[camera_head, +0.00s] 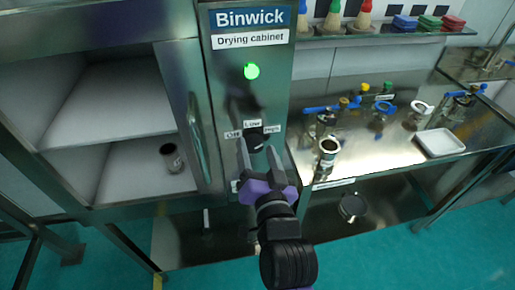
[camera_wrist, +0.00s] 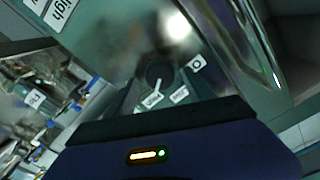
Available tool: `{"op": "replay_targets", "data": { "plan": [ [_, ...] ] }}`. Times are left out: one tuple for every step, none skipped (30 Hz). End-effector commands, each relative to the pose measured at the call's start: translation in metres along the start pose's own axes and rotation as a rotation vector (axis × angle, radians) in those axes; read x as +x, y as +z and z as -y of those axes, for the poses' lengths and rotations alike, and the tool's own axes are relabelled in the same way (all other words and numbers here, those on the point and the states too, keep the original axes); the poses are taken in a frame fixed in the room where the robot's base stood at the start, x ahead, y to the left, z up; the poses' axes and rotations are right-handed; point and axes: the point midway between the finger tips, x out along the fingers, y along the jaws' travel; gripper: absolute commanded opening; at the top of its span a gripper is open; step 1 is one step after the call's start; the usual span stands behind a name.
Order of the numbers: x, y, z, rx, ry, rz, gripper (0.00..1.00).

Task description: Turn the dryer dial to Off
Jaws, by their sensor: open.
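The drying cabinet's dial (camera_head: 254,138) is a dark round knob on the metal front panel, with Off at its left, Low above and High at its right. My gripper (camera_head: 257,150) is open and empty in front of the panel. Its fingertips appear left and right of the dial's lower part. I cannot tell whether they touch it.
A green lamp (camera_head: 251,72) glows above the dial.

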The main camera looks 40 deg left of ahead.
Motion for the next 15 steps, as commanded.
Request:
{"op": "replay_targets", "data": {
  "plan": [
    [0.0022, 0.0001, 0.0001, 0.000, 0.000, 0.000, 0.62],
    [0.0030, 0.0000, 0.0001, 0.000, 0.000, 0.000, 0.62],
    [0.0036, -0.0001, 0.0002, 0.000, 0.000, 0.000, 0.62],
    [0.0038, -0.0001, 0.0001, 0.000, 0.000, -0.001, 0.62],
    [0.0038, -0.0001, 0.0001, 0.000, 0.000, -0.001, 0.62],
    [0.0038, -0.0001, 0.0000, 0.000, 0.000, -0.001, 0.62],
    [0.0037, -0.0001, 0.0000, 0.000, 0.000, -0.001, 0.62],
    [0.0036, -0.0001, 0.0000, 0.000, 0.000, -0.001, 0.62],
    [0.0036, 0.0000, 0.0000, 0.000, 0.000, -0.001, 0.62],
    [0.0036, -0.0001, 0.0000, 0.000, 0.000, -0.001, 0.58],
    [0.0035, -0.0001, 0.0000, 0.000, 0.000, -0.001, 0.52],
    [0.0035, 0.0000, -0.0001, 0.000, 0.000, -0.001, 0.44],
    [0.0035, -0.0001, -0.0001, 0.000, 0.000, -0.001, 0.38],
    [0.0035, -0.0001, -0.0001, 0.000, 0.000, -0.001, 0.32],
    [0.0034, -0.0001, -0.0002, 0.000, 0.000, -0.001, 0.24]
  ]
}}
